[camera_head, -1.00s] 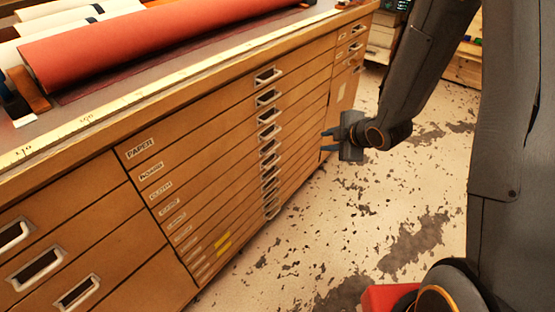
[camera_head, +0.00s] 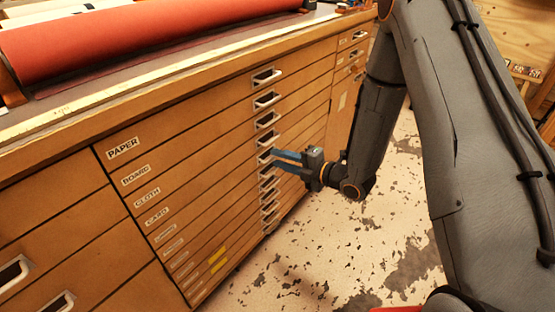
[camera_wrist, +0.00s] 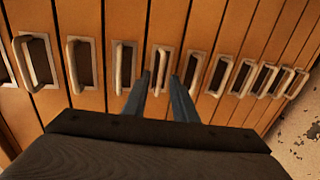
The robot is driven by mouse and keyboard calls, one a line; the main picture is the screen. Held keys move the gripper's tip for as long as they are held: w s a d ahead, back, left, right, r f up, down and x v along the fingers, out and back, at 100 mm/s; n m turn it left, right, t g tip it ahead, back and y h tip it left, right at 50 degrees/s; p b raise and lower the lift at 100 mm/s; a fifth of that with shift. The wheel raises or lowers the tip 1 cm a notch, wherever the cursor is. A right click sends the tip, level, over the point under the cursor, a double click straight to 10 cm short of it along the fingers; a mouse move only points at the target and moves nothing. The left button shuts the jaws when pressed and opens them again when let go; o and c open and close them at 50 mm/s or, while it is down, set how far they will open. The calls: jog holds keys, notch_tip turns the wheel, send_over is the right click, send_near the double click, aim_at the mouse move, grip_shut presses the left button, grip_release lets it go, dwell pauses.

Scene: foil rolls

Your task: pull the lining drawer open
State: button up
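The wooden flat-file cabinet has a column of shallow drawers, labelled at their left ends. PAPER, BOARD, CLOTH and CARD are readable from the top; the fifth label (camera_head: 165,231) is too small to read surely. All these drawers look closed. My gripper (camera_head: 274,157) is at the handle column, around the fifth handle down, its two blue fingers pointing at the cabinet front. In the wrist view the fingers (camera_wrist: 160,78) are apart, with one metal handle (camera_wrist: 159,62) between or just beyond their tips. I cannot tell whether they touch it.
Neighbouring handles (camera_wrist: 192,70) sit close on both sides of the fingers. A red roll (camera_head: 150,38) lies on the cabinet top (camera_head: 190,72). Larger drawers are at the lower left. The speckled floor (camera_head: 330,255) in front of the cabinet is clear.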

jog(key=shift+x, duration=0.75)
grip_shut()
dwell(0.9)
